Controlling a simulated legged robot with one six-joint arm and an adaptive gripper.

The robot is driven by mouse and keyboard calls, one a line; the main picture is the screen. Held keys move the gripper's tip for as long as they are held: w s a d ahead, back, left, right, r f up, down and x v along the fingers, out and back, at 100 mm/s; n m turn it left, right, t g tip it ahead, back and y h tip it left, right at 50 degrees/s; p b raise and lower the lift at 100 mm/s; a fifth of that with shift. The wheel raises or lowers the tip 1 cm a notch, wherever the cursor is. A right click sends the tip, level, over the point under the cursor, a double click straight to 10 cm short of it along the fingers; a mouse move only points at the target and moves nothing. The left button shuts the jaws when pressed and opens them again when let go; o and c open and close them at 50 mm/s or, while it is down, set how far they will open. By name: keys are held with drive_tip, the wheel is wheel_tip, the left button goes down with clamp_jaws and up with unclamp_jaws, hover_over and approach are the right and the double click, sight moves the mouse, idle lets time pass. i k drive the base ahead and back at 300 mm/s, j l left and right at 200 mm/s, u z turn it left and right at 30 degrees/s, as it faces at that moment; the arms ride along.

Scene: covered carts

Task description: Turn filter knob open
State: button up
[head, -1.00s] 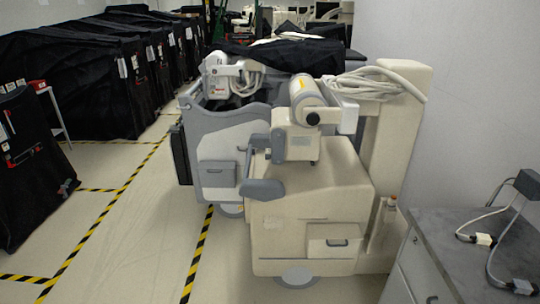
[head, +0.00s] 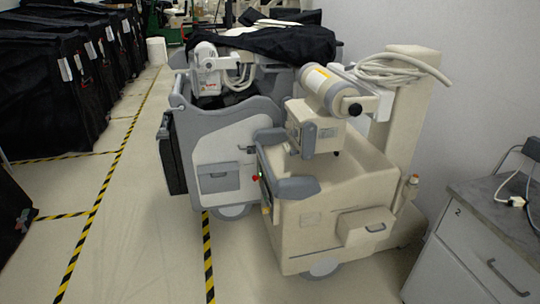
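A round black knob (head: 355,109) sticks out at the near right end of this cylinder. A small red part (head: 256,178) shows at the machine's left edge. I cannot tell which of these, if either, is the filter knob, or how it is turned. My gripper is not in view.
A grey and white cart (head: 222,150) stands behind the machine. A grey cabinet (head: 465,250) is at the lower right, by the wall. Black covered carts (head: 50,85) line the left. The floor (head: 150,235) at the front left is clear, with striped tape.

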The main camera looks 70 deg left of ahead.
sight(292, 153)
drive_tip(key=k+j+u, duration=0.1)
drive_tip(key=u, duration=2.2)
drive_tip(key=i+u, duration=0.15)
drive_tip(key=i, duration=0.5)
drive_tip(key=i+u, duration=0.15)
drive_tip(key=i, duration=0.45)
drive_tip(key=i+l+u, duration=0.15)
drive_tip(key=i, duration=0.5)
drive_tip(key=i+l+u, duration=0.2)
drive_tip(key=i, duration=0.4)
